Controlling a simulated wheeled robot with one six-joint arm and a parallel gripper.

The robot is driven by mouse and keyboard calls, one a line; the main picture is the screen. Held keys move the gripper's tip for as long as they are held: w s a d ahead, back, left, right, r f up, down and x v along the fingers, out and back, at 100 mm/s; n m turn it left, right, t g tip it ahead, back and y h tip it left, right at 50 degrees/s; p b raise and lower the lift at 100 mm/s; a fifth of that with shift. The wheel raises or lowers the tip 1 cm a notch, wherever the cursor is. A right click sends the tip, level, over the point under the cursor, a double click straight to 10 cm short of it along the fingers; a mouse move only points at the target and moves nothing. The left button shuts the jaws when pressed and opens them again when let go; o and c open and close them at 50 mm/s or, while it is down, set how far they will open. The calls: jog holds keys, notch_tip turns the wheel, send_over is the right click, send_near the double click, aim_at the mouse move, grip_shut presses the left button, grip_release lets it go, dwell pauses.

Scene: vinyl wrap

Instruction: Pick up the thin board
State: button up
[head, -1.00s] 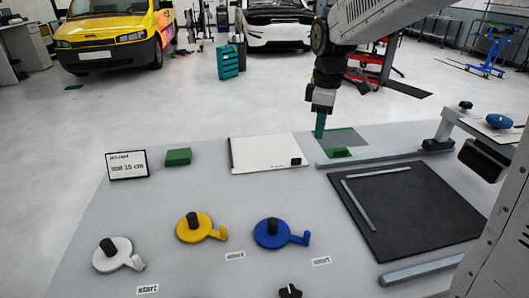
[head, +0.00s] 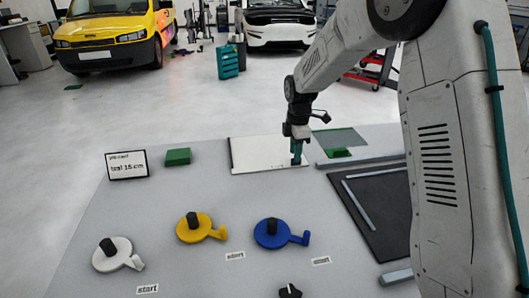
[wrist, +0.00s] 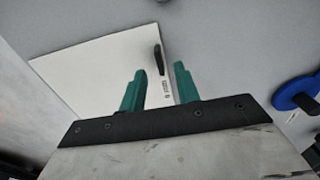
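The thin board is most likely the white flat panel (head: 258,154) lying on the grey table. In the wrist view the white panel (wrist: 100,75) fills the left and middle, with a small black block (wrist: 158,58) near its edge. My gripper (head: 296,155) points down over the panel's right front corner and hides the block in the head view. In the wrist view the two teal fingers of my gripper (wrist: 160,85) stand apart with nothing between them. Whether the fingertips touch the panel cannot be told.
A green block (head: 178,156) and a sign (head: 127,165) stand left of the panel. White (head: 117,257), yellow (head: 198,228) and blue (head: 275,234) discs lie in front. A dark mat (head: 375,205) and grey-green sheet (head: 342,138) lie right. The table between panel and discs is clear.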

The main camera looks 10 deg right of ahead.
notch_tip(320, 180, down, 2)
jog(key=shift+f, duration=0.15)
grip_shut()
